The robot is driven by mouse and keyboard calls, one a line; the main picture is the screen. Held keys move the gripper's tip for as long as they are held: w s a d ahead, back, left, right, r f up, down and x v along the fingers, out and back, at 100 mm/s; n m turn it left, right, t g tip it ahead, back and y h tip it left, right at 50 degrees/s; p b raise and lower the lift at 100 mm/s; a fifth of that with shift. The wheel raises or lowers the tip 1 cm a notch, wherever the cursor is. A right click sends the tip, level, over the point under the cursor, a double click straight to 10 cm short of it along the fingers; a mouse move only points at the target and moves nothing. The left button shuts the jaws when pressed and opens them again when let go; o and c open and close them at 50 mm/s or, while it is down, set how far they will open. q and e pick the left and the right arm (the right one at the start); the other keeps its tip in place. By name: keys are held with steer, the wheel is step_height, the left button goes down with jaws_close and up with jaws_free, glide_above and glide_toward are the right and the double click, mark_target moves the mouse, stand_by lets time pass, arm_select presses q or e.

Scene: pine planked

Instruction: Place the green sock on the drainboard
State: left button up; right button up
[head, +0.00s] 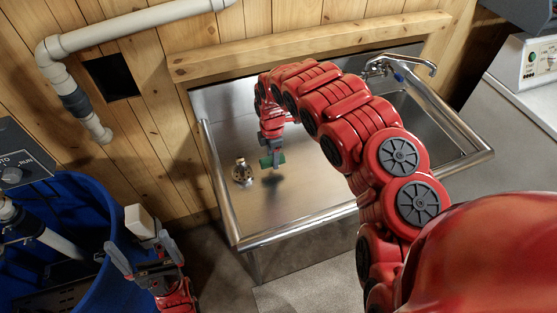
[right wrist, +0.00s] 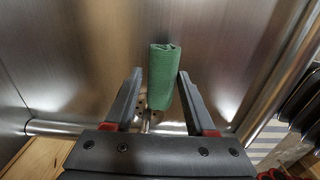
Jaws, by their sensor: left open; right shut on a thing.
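The green sock (head: 268,162) is rolled up and held above the steel drainboard (head: 310,195), with a dark shadow on the steel below it. My right gripper (head: 272,160) is shut on the sock. In the right wrist view the sock (right wrist: 165,72) is between the fingertips of my right gripper (right wrist: 160,77), with bare steel behind it. My left gripper (head: 145,262) is open and empty, low at the left beside the blue barrel, away from the drainboard.
The sink basin (head: 420,125) and faucet (head: 400,65) are at the right. The blue barrel (head: 75,215) stands at the lower left. Clear steel surrounds the spot below the sock.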

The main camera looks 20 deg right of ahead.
steer(key=shift+w+d, duration=0.6)
steer(key=shift+d, duration=0.2)
steer(key=shift+w+d+f, duration=0.1)
steer(key=shift+d+f, duration=0.05)
steer(key=shift+d, duration=0.15)
steer(key=shift+f+p, duration=0.15)
steer(key=shift+p, duration=0.35)
steer(key=shift+f+p, duration=0.55)
steer(key=shift+f, duration=0.4)
steer(key=shift+d+f, duration=0.1)
steer(key=shift+f, duration=0.5)
steer(key=shift+f, duration=0.1)
